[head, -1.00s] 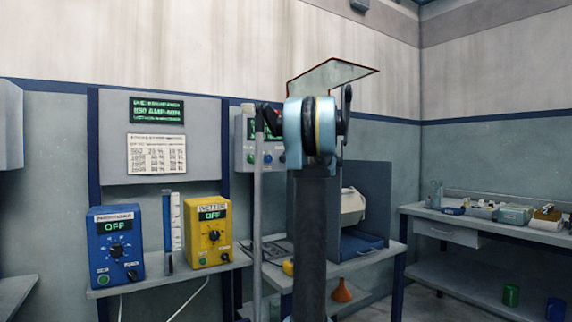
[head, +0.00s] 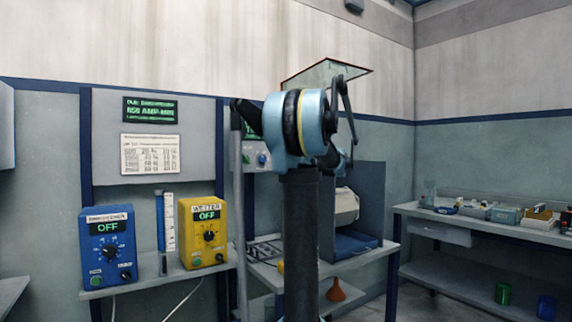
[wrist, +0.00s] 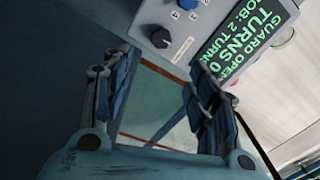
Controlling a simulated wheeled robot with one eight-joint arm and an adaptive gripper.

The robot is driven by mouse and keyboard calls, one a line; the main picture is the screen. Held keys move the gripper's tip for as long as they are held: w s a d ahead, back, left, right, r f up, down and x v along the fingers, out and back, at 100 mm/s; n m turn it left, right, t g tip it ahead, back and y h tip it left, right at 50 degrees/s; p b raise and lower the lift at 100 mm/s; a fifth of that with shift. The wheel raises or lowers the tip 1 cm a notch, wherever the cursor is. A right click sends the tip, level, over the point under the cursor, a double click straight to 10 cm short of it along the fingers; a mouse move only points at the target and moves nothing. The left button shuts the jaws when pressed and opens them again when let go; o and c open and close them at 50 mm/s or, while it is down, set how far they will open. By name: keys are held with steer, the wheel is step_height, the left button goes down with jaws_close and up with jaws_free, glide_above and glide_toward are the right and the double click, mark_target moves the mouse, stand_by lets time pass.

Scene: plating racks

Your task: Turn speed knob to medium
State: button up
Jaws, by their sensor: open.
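A grey control box with a green-lettered display (wrist: 243,40) is at the top of the wrist view. It carries a black knob (wrist: 160,38) and a blue button (wrist: 188,4); no label by the knob is legible, so I cannot tell its setting. My gripper (wrist: 160,98) is open and empty, its fingers apart, below the box in the picture and not touching the knob. In the head view the box shows a round control (head: 262,159) and is largely hidden behind my arm. The gripper itself cannot be made out there.
A clear guard panel with a red edge (head: 325,75) stands behind my arm. A blue box (head: 109,246) and a yellow box (head: 204,234), both reading OFF, sit on the left shelf. A grey machine with a blue tray (head: 352,242) stands at right. A side bench (head: 470,232) is farther right.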

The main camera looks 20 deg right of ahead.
steer(key=w+a+n, duration=0.1)
steer(key=w+a, duration=0.3)
steer(key=w, duration=1)
steer(key=shift+a, duration=0.2)
steer(key=shift+s, duration=0.1)
steer(key=c, duration=1.1)
